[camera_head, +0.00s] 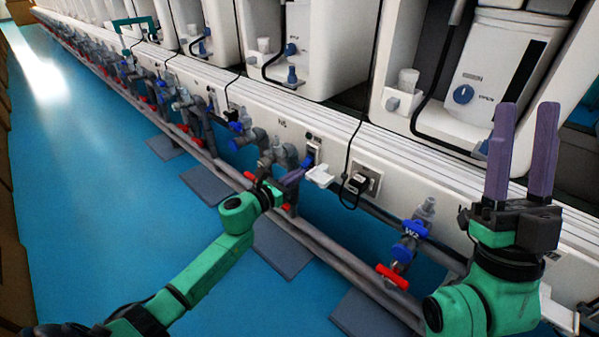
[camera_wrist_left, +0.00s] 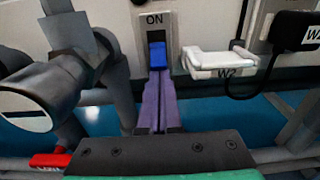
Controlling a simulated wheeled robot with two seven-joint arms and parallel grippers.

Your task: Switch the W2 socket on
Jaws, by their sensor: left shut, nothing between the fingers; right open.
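The W2 switch is a blue rocker (camera_wrist_left: 157,54) in a grey plate (camera_wrist_left: 171,30) marked ON; the plate also shows in the head view (camera_head: 313,141). A white cover labelled W2 (camera_wrist_left: 222,61) sticks out to its right and shows in the head view (camera_head: 320,175). My left gripper (camera_head: 301,173) is shut and empty, with its purple fingertips (camera_wrist_left: 158,76) just below or at the rocker's lower edge; I cannot tell if they touch. My right gripper (camera_head: 529,106) is open and empty, pointing up at the right.
A black plug (camera_head: 357,184) sits in a wall socket right of the cover, with a hanging cable. Grey pipes, a blue W2 valve (camera_head: 414,230) and red handles (camera_head: 393,277) crowd the area below. The blue floor (camera_head: 90,210) is open at left.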

